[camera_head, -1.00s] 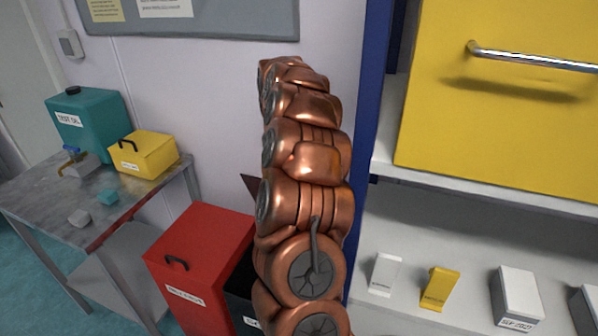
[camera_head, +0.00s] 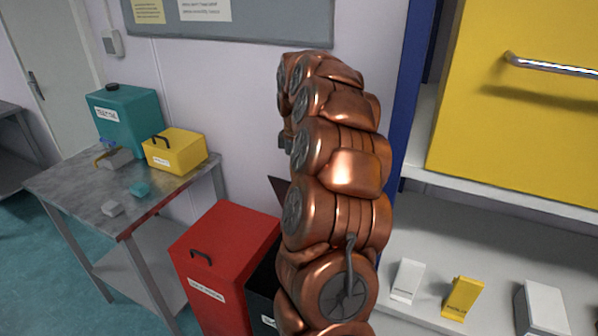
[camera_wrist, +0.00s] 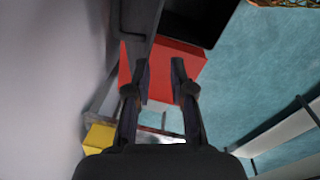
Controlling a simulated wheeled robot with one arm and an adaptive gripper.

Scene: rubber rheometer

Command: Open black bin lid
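The black bin (camera_head: 262,297) stands right of the red bin, mostly hidden behind my copper-coloured arm in the head view. A dark pointed panel (camera_head: 279,188) rises above it, apparently its raised lid. In the wrist view the black bin (camera_wrist: 205,18) is at the top, with a dark, open-looking inside. A dark panel (camera_wrist: 138,20) beside it on the wall side looks like the lid seen nearly edge-on. My gripper (camera_wrist: 160,68) is open, its two fingers apart with nothing between them, and the red bin shows beyond them. The head view mostly hides my gripper.
The red bin (camera_head: 222,262) has a closed lid with a black handle. A metal table (camera_head: 82,185) at left holds a teal container (camera_head: 125,122), a yellow box (camera_head: 175,153) and small blocks. A shelf with a yellow cabinet (camera_head: 525,110) stands right. The wall is close behind the bins.

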